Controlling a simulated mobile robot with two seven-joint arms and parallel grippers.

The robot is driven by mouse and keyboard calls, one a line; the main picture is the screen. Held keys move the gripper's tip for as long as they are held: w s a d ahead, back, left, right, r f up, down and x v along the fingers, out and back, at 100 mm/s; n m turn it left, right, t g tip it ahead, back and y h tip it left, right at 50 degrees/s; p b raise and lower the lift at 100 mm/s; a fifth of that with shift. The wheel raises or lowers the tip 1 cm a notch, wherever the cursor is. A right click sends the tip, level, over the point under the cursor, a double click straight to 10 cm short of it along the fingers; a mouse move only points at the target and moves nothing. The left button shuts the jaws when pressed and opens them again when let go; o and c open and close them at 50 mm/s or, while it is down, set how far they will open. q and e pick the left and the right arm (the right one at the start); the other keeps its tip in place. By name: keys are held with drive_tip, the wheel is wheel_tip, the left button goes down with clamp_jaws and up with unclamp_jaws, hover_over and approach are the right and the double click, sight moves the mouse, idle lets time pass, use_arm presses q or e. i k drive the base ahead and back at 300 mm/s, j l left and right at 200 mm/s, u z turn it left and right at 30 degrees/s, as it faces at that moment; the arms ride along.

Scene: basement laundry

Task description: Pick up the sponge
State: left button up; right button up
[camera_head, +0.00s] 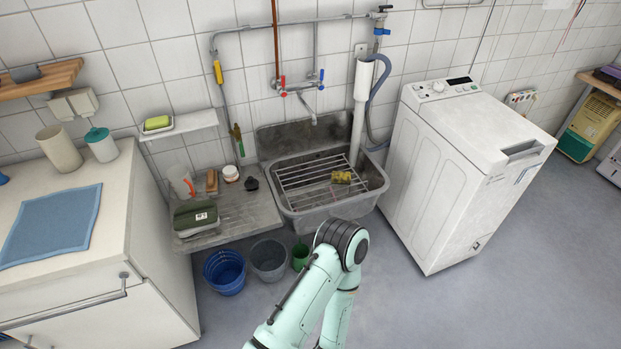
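A small yellow block with darker patches (342,177), which looks like a sponge, lies on the wire rack (300,181) over the grey sink (345,207). A second yellow-green block (157,123), either a sponge or soap, sits in a dish on the small white wall shelf (190,124). One of my mint-green arms rises from the bottom centre, its dark elbow joint just in front of the sink. Neither gripper shows in this view.
A side board (236,212) left of the sink holds a green box (195,217), a jar, a brush and a pitcher. Buckets (224,272) stand on the floor below. A white washing machine (465,165) stands right, a white cabinet (115,290) left. The right floor is clear.

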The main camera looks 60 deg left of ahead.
sight(336, 177)
drive_tip(key=u, duration=1.75)
drive_tip(key=i+l+u, duration=0.15)
drive_tip(key=u, duration=1)
drive_tip(key=i+l+u, duration=0.1)
drive_tip(key=l+u, duration=0.25)
drive_tip(key=l, duration=0.15)
drive_tip(key=l+u, duration=0.65)
drive_tip(key=l, duration=0.9)
